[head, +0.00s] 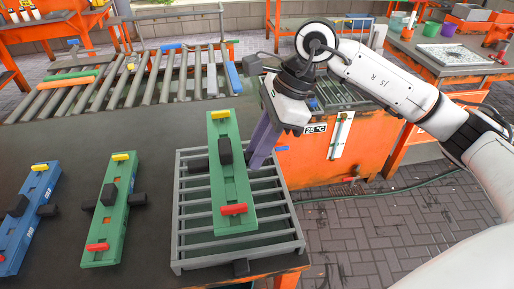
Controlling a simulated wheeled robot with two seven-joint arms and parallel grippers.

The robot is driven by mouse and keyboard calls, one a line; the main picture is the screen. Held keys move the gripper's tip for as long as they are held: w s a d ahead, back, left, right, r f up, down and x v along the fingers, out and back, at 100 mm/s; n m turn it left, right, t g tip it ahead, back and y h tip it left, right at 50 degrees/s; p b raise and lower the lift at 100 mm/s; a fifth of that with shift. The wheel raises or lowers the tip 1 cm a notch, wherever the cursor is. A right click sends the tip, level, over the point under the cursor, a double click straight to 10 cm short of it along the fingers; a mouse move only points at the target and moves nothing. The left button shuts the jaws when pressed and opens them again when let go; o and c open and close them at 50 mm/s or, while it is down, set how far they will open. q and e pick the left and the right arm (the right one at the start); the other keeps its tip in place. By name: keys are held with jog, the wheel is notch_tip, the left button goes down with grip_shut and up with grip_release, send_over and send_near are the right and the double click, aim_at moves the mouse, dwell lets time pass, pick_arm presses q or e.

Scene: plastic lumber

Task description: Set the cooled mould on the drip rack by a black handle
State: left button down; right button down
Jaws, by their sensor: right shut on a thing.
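A long green mould (222,190) with a yellow clamp at its far end and a red one at its near end lies over the grey slatted drip rack (180,235). Its far end reaches past the rack's far edge. I cannot tell whether it touches the slats or hangs just above them. A black handle (200,165) sticks out on its left side. My right gripper (254,164) is at the mould's right side, its purple fingers pointing down and shut on the handle there, which they mostly hide. My left gripper is out of view.
Another green mould (113,220) and a blue mould (30,215) lie on the dark table left of the rack. An orange tank (310,160) with a 25 °C display (315,128) stands to the right. A roller rack (120,88) is behind.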

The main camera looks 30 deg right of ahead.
jog(key=shift+w+r, duration=0.1)
jog(key=shift+w, duration=0.05)
jog(key=shift+b, duration=0.35)
jog(key=b, duration=0.5)
send_over(257, 186)
notch_tip(257, 186, down, 5)
jog(key=shift+w+f, duration=0.15)
jog(key=shift+f, duration=0.05)
jog(key=shift+f+b, duration=0.4)
jog(key=shift+f, duration=0.25)
jog(key=shift+f+b, duration=0.15)
jog(key=shift+b, duration=0.35)
jog(key=shift+f+b, duration=0.55)
jog(key=shift+b, duration=0.1)
dwell(1.5)
